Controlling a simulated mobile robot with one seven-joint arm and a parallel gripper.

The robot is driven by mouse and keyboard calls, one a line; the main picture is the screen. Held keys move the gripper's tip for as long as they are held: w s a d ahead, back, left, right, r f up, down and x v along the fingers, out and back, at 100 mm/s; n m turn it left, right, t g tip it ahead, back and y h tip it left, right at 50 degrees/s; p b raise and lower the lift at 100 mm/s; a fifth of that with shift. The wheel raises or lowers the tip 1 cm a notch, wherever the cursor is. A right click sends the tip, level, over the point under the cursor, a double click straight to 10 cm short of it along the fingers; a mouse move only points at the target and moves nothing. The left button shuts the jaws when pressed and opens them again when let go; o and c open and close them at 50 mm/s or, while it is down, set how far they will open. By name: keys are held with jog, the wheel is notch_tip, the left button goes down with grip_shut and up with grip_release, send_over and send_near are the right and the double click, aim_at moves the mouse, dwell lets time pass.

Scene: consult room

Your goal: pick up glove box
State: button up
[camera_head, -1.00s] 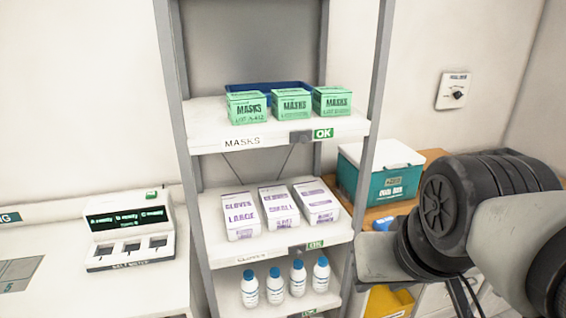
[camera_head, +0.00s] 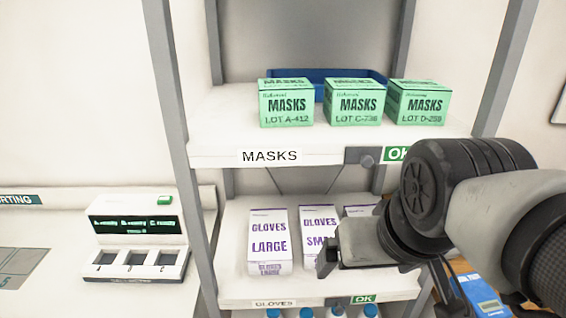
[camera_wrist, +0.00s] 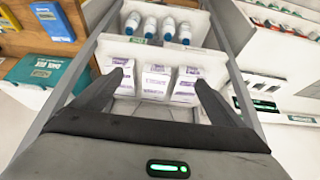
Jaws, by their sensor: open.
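Three white glove boxes with purple print stand in a row on the middle shelf (camera_head: 240,288). The box marked LARGE (camera_head: 268,240) is at the left. The box marked SM… (camera_head: 316,230) is beside it, its right part hidden by my gripper. Only the top of the third box (camera_head: 360,210) shows behind my arm. In the wrist view the row is reversed: a right box (camera_wrist: 187,86), a middle box (camera_wrist: 157,82) and a left box (camera_wrist: 122,72). My gripper (camera_wrist: 159,80) is open and empty, its fingers spread in front of the row, apart from the boxes as far as I can tell.
Green mask boxes (camera_head: 354,102) and a blue tray (camera_head: 310,78) sit on the upper shelf (camera_head: 215,140). Blue-capped bottles (camera_wrist: 150,28) stand on the shelf below. Grey shelf posts (camera_head: 172,110) flank the row. A counter device (camera_head: 136,238) stands at the left.

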jog(key=shift+o, duration=0.4)
notch_tip(320, 180, down, 20)
jog(key=b, duration=1.7)
jog(key=shift+f, duration=0.15)
send_near(321, 227)
jog(key=s+f, duration=0.1)
jog(key=s, duration=0.2)
jog(key=s+f, duration=0.2)
jog(key=s, duration=0.1)
jog(key=s+f, duration=0.2)
jog(key=s, duration=0.1)
jog(key=shift+s+a+f+p, duration=0.15)
jog(key=shift+p, duration=0.2)
jog(key=w+b, duration=0.1)
jog(key=w, duration=1)
jog(key=shift+w, duration=0.1)
jog(key=b+x, duration=0.1)
jog(key=x, duration=0.4)
jog(key=shift+w+b, duration=0.3)
jog(key=shift+b, duration=0.1)
